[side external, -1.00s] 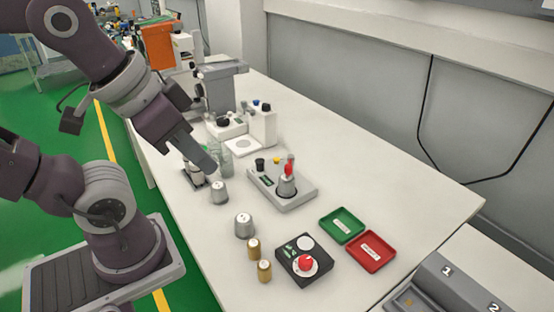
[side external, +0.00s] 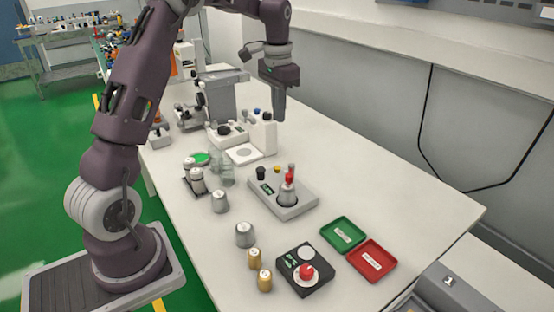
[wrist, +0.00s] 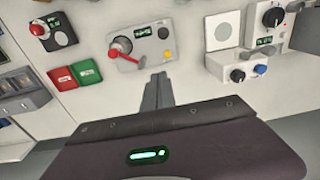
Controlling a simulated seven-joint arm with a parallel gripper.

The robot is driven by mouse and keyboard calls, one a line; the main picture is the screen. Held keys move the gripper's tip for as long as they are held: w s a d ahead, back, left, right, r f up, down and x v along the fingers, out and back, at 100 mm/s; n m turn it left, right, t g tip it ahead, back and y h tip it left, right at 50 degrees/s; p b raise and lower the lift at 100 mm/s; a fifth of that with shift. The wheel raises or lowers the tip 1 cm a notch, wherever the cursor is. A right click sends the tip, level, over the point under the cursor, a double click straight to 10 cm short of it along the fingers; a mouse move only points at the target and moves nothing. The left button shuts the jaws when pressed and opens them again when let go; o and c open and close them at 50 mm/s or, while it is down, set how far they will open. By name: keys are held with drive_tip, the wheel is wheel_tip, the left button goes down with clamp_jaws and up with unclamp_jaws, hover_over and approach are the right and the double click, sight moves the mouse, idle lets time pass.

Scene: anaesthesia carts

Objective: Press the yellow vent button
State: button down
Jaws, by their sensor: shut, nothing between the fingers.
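The yellow button (side external: 277,169) is small and round, on the back part of a grey box (side external: 300,204). The same box has a black knob (side external: 261,173), a small green-lit display and a red-topped lever (side external: 289,179). In the wrist view the yellow button (wrist: 166,54) sits below the black knob, at the right end of the box (wrist: 143,33). My gripper (side external: 279,119) is shut and empty, pointing down, high above the table and behind the box. In the wrist view its fingertips (wrist: 158,76) show just below the box, apart from the button.
A white device (side external: 262,132) with knobs stands behind the box. Green (side external: 343,235) and red (side external: 372,260) trays lie at front right. A black box with a red button (side external: 306,272), metal weights (side external: 245,234) and glass jars (side external: 222,172) are nearby. The table's right side is clear.

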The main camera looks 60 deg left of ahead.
sight(277, 167)
drive_tip(key=a+f, duration=0.1)
drive_tip(key=w+a+f, duration=0.1)
drive_tip(key=shift+a+f, duration=0.2)
drive_tip(key=shift+f, duration=0.2)
wheel_tip(277, 167, down, 14)
idle(0.4)
